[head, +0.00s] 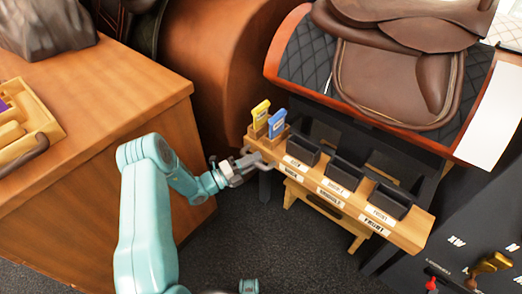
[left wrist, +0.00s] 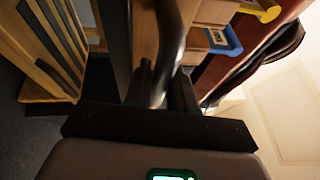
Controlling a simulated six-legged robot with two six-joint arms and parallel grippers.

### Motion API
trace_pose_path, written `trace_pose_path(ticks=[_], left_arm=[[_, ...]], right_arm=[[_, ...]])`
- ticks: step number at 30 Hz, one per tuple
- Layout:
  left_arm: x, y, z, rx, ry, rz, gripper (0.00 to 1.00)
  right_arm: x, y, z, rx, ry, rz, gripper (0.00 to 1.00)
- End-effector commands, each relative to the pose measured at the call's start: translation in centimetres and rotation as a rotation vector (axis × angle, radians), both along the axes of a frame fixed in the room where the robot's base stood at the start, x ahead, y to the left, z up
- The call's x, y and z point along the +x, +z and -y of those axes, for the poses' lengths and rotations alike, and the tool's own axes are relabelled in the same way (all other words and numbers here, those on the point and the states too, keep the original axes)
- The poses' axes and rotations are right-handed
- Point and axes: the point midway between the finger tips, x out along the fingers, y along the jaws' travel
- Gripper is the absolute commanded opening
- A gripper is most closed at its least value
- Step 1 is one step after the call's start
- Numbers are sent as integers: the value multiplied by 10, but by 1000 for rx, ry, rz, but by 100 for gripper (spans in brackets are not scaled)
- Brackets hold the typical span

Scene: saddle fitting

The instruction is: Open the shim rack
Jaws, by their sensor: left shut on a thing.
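The shim rack (head: 408,236) is a pale wooden shelf with white labels and three black bins (head: 343,176) along its top. A grey curved handle (head: 268,163) is at its left end. My left gripper (head: 240,168) is shut on this handle. In the left wrist view the handle shows as a dark curved bar (left wrist: 168,45) running down between the fingers of the gripper (left wrist: 160,105). A yellow tag (head: 261,113) and a blue tag (head: 277,123) stand upright in a small wooden holder at the left end.
A brown saddle (head: 395,80) rests on a quilted pad behind the rack. A wooden cabinet (head: 100,110) stands at left with a tray (head: 45,115) on it. A dark panel with red and brass knobs (head: 490,262) is at lower right. Dark carpet (head: 280,250) lies open in front.

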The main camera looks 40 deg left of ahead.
Motion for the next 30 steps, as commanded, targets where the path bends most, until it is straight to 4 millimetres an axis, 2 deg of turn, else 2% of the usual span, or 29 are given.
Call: trace_pose_path(ticks=[1,6,12,17,26,27,30], left_arm=[[-10,3,-4,-1,10,-3,0],[-41,2,-7,-1,13,-4,0],[-68,1,-10,0,13,-2,0],[-77,1,-10,1,13,0,0],[-77,0,-10,1,14,2,0],[-77,0,-10,1,13,2,29],[-78,0,-9,1,11,1,29]], right_arm=[[-1,7,-1,0,4,-2,0],[-3,17,-2,2,11,-4,0],[-3,24,-3,2,13,-6,0],[-4,25,-3,2,13,-6,0],[-4,25,-3,2,13,-6,0],[-4,25,-3,2,13,-6,0],[-4,25,-3,2,13,-6,0]])
